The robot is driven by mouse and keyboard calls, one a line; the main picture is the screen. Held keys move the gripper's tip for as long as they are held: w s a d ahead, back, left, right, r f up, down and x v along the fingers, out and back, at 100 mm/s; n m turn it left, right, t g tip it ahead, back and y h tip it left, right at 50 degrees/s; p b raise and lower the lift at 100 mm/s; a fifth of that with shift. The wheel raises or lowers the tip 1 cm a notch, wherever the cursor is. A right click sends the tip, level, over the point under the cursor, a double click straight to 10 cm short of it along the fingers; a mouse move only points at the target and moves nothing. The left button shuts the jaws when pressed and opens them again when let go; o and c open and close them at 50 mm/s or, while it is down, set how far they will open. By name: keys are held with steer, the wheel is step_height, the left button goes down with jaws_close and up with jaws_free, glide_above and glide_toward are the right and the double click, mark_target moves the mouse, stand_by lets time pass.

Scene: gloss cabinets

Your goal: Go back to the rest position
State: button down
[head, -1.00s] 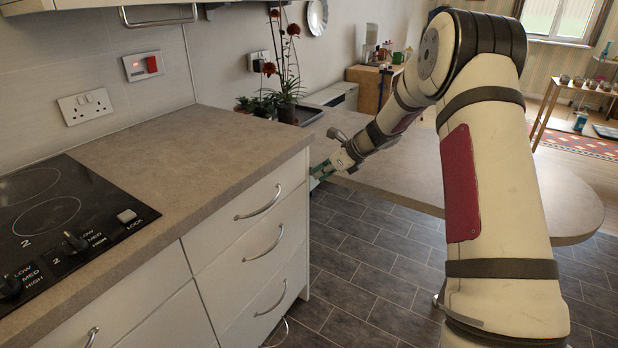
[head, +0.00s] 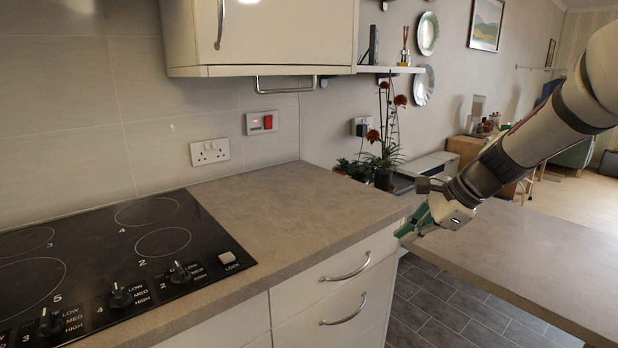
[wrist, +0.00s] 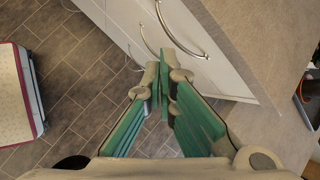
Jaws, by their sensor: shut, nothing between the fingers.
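My gripper (head: 412,232) is at the right of the head view, by the end corner of the countertop, above the dark tiled floor. Its green fingers are shut and hold nothing. In the wrist view my gripper (wrist: 162,75) points down past the white drawer fronts, with the fingertips together. Whether it touches the counter edge cannot be told. My arm comes in from the upper right of the head view.
The grey countertop (head: 290,215) with a black hob (head: 120,262) lies at left, above drawers with metal handles (head: 345,268). A wall cabinet (head: 285,35) hangs above. A potted red-flowered plant (head: 384,165) stands behind. A lower table (head: 520,255) extends right.

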steer(key=s+a+r+n+g+h, duration=0.1)
steer(key=s+a+r+n, duration=0.3)
steer(key=s, duration=0.6)
steer(key=s+a+r+n+g+h, duration=0.1)
steer(key=s+n, duration=0.5)
steer(key=s, duration=0.3)
steer(key=s+d+f+n+g+h, duration=0.15)
steer(key=s+n, duration=0.25)
steer(key=s, duration=0.6)
steer(key=s+d+f+n+t+h, duration=0.15)
steer(key=s+n, duration=0.35)
steer(key=s, duration=0.5)
step_height(320, 180, up, 15)
steer(key=t+p, duration=0.1)
steer(key=p, duration=1.2)
steer(key=shift+w+f+t+h, duration=0.15)
steer(key=shift+w+t+h, duration=0.15)
steer(key=shift+w, duration=0.05)
